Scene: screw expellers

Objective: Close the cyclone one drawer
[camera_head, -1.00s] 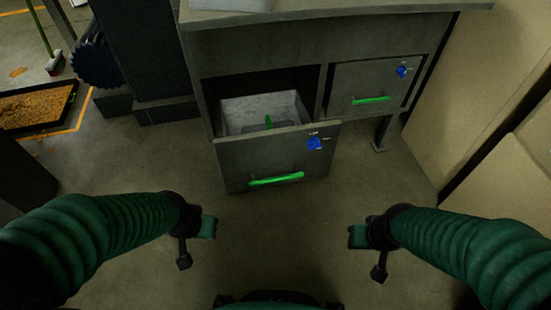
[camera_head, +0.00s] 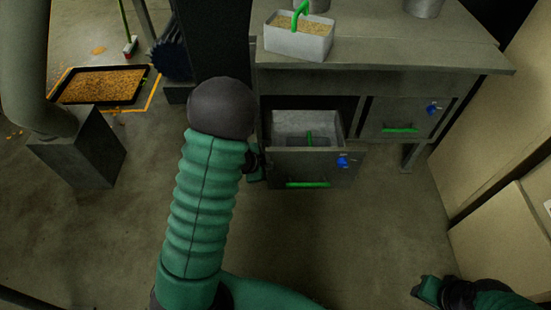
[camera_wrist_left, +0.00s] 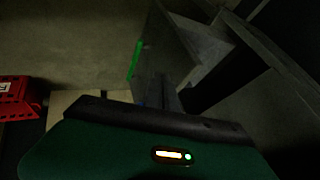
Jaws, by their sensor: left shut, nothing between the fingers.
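The open grey drawer (camera_head: 313,168) sits in the left bay of the bench, pulled out, with a green handle (camera_head: 308,184) and a blue tag on its front. I cannot read which cyclone it is. My left gripper (camera_head: 255,167) is shut and empty at the drawer's left edge; the head view does not show whether it touches. In the left wrist view, the drawer front (camera_wrist_left: 158,60) with its green handle (camera_wrist_left: 135,59) is seen edge-on, close ahead of the gripper. My right gripper (camera_head: 428,291) is low at the right, away from the drawer, its jaws unclear.
A second drawer (camera_head: 402,119) at the right is shut in the bench (camera_head: 385,58). A white bin of grain (camera_head: 298,42) stands on top. Boxes (camera_head: 500,150) line the right side. A grain tray (camera_head: 103,86) lies at the left. Floor before the drawer is clear.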

